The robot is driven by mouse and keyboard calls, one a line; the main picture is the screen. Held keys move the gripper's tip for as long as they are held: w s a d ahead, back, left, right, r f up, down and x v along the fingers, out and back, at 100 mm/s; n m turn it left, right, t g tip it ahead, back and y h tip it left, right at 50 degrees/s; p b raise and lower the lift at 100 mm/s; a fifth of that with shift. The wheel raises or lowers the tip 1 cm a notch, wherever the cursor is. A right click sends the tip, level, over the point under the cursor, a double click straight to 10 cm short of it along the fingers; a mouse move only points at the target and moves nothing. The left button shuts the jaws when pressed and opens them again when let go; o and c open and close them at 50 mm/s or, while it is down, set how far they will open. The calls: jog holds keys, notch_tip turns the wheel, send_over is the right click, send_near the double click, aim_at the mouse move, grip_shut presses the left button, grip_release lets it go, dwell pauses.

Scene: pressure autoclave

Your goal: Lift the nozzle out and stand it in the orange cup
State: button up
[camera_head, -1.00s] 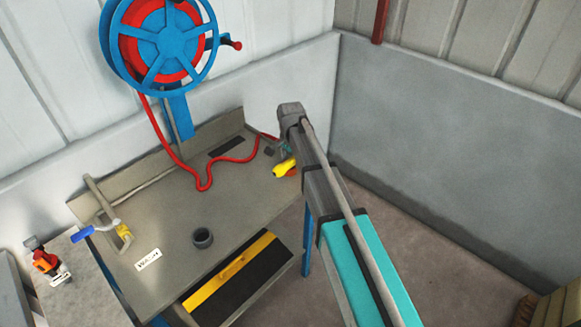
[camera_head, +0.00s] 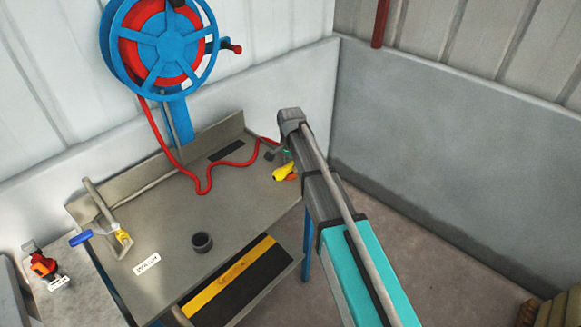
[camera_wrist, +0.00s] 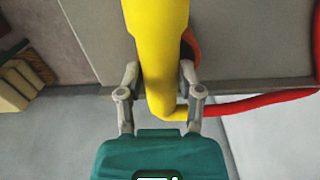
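The yellow nozzle (camera_head: 285,173) is at the far right end of the grey bench, with the red hose (camera_head: 206,180) leading to it. In the wrist view the nozzle (camera_wrist: 160,50) runs down between the two fingers of my gripper (camera_wrist: 160,72), which press close against both sides. An orange curved surface, seemingly the orange cup (camera_wrist: 190,44), shows behind the nozzle; a bit of orange (camera_head: 291,178) also shows under it in the head view. Whether the nozzle is inside the cup or only in front of it is hidden. My gripper is mostly hidden behind my arm in the head view.
A dark round holder (camera_head: 202,242) stands empty on the bench (camera_head: 160,210). A blue-handled clamp (camera_head: 81,238) is at the left. The blue hose reel (camera_head: 160,45) hangs on the back wall. A grey wall (camera_head: 450,140) is close to the right.

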grip_shut()
jog(key=shift+r, duration=0.15)
notch_tip(320, 180, up, 3)
jog(key=p, duration=0.3)
jog(key=shift+f, duration=0.2)
jog(key=s+d+r+p, duration=0.4)
jog(key=s+r+p, duration=0.6)
jog(key=s, duration=0.3)
jog(key=shift+s, duration=0.25)
jog(key=shift+r, duration=0.1)
